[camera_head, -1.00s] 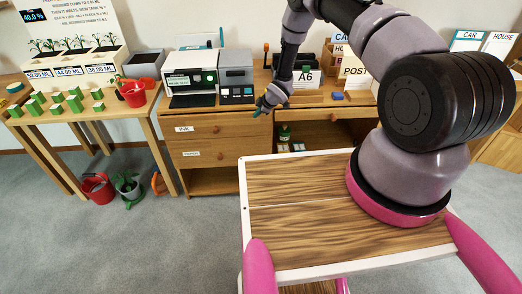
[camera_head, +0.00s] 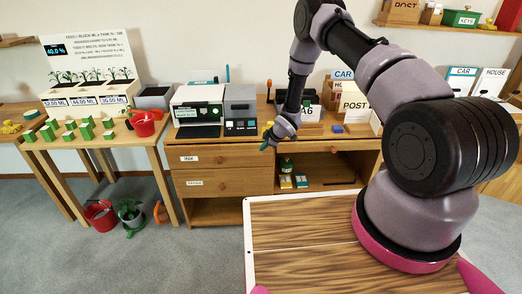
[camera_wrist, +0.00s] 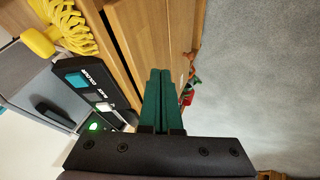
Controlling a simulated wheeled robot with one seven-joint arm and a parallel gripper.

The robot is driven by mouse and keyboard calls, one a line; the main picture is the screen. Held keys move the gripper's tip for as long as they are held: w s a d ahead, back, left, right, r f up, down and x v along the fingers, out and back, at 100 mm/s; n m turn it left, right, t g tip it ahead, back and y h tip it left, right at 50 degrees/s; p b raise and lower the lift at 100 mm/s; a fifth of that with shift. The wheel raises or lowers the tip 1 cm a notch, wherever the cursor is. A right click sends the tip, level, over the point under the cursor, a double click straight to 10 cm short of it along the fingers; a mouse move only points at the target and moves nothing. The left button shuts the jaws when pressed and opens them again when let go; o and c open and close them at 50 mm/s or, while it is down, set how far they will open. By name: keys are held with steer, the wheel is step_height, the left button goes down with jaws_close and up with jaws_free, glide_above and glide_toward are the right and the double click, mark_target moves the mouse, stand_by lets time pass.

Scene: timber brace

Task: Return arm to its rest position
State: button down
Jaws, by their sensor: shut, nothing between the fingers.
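My gripper (camera_head: 266,144) is near the front edge of the wooden desk (camera_head: 215,155), by the drawers. Its green fingers are closed together, with nothing between them. In the wrist view the closed fingers (camera_wrist: 161,82) point along the desk's wooden front, with floor to the right. My arm is bent, rising from its shoulder at right to a high elbow, with the forearm hanging down to the gripper.
A printer (camera_head: 197,108) and a grey machine with buttons (camera_head: 240,108) stand on the desk left of my gripper. The POST box (camera_head: 353,107) stands to the right. A plant table (camera_head: 95,135) is at left. Grey floor (camera_head: 200,250) is open in front.

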steer(key=s+d+r+m+h, duration=0.1)
steer(key=s+d+r+m, duration=0.2)
steer(key=r, duration=1)
steer(key=s+d+r+m+t+h, duration=0.1)
steer(key=d+r+m+h, duration=0.15)
steer(key=d+r, duration=0.75)
steer(key=s+r+m, duration=0.2)
steer(key=r+m, duration=0.2)
steer(key=r, duration=1.3)
steer(key=s+d+r+m, duration=0.4)
steer(key=s+r+m, duration=0.2)
steer(key=s+r, duration=0.85)
steer(key=s+a+r+m, duration=0.1)
steer(key=s+r+m, duration=0.1)
steer(key=s, duration=0.7)
steer(key=s+a+r+m+y, duration=0.1)
steer(key=s+m, duration=0.2)
steer(key=s, duration=0.7)
steer(key=shift+r, duration=0.4)
